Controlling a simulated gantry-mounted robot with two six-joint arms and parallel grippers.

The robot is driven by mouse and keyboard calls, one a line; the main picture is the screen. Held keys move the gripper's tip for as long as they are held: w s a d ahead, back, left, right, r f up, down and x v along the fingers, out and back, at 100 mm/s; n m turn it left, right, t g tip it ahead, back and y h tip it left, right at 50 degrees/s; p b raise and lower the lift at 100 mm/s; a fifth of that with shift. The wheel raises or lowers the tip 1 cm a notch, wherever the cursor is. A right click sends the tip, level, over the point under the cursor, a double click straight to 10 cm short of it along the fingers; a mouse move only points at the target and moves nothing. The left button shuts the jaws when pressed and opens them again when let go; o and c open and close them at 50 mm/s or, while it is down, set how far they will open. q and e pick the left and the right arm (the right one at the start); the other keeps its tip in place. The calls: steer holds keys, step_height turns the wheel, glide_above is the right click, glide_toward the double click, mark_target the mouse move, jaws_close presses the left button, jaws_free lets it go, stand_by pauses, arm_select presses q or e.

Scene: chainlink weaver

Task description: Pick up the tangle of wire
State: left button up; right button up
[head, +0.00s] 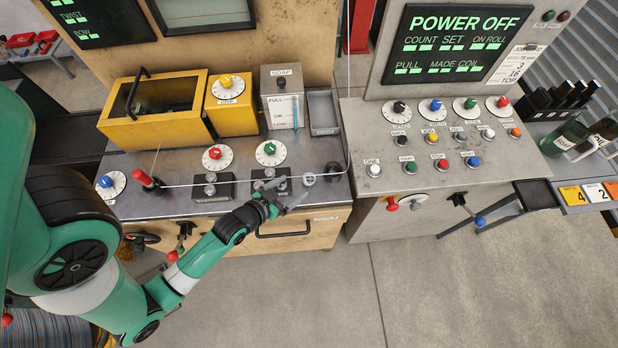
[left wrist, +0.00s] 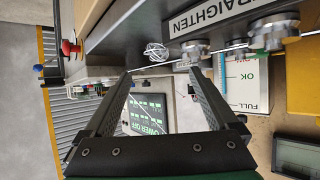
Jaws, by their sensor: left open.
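The tangle of wire (left wrist: 156,52) is a small, loose, silvery clump on the dark worktop in the left wrist view. It lies just past the ends of my left gripper's fingers, between their lines. My left gripper (left wrist: 162,74) is open, with nothing between its fingers. In the head view the left gripper (head: 299,200) is over the front edge of the left machine's worktop. A small pale round shape (head: 309,179) sits just beyond its fingertips; it is too small to tell surely whether it is the tangle. My right gripper is not in view.
Metal rollers (left wrist: 194,50) stand beside the tangle, near a STRAIGHTEN label (left wrist: 205,17). A thin wire (head: 200,185) runs along the worktop (head: 150,205) and rises at its right end. The grey control console (head: 430,220) stands to the right. A drawer handle (head: 283,234) is below.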

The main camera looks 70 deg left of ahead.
mark_target(306, 179)
arm_select(q)
steer(key=x, duration=0.4)
steer(key=shift+w+a, duration=0.1)
steer(key=shift+w, duration=0.05)
steer(key=b+x, duration=0.1)
steer(key=x, duration=0.4)
steer(key=shift+w+f+b, duration=0.1)
steer(key=shift+w+b, duration=0.1)
steer(key=shift+b, duration=0.15)
steer(key=c, duration=1.4)
